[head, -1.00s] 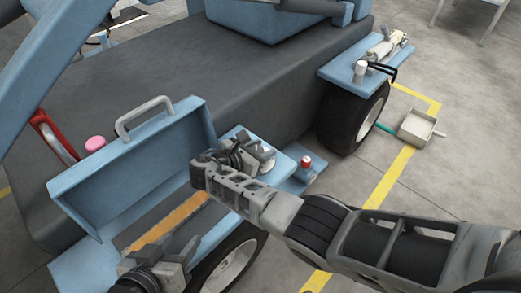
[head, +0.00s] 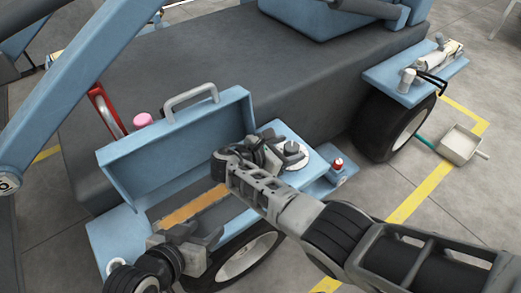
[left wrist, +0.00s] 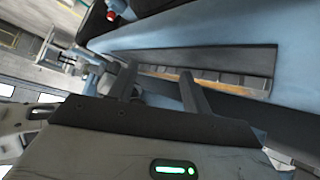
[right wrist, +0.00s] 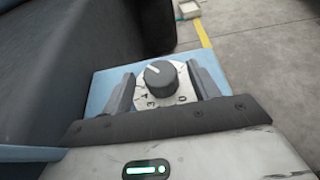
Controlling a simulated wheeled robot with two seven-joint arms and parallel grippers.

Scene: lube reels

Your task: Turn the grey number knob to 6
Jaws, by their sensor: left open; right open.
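The grey knob (right wrist: 160,75) sits on a round white dial (right wrist: 182,88) with black numbers, some hidden. Its white pointer line points to the upper left in the right wrist view. My right gripper (right wrist: 164,82) is open, its fingers on either side of the dial and apart from the knob. In the head view the knob (head: 291,147) stands just beyond my right gripper (head: 268,156). My left gripper (head: 190,240) is at the front of the open blue box; in the left wrist view (left wrist: 158,82) its fingers are apart with nothing between them.
The open blue box (head: 180,140) with a raised lid and handle stands left of the dial. A red button unit (head: 338,170) is on a lower ledge to the right. A pink cap (head: 142,120) is behind the lid. Wheels are below the blue shelves.

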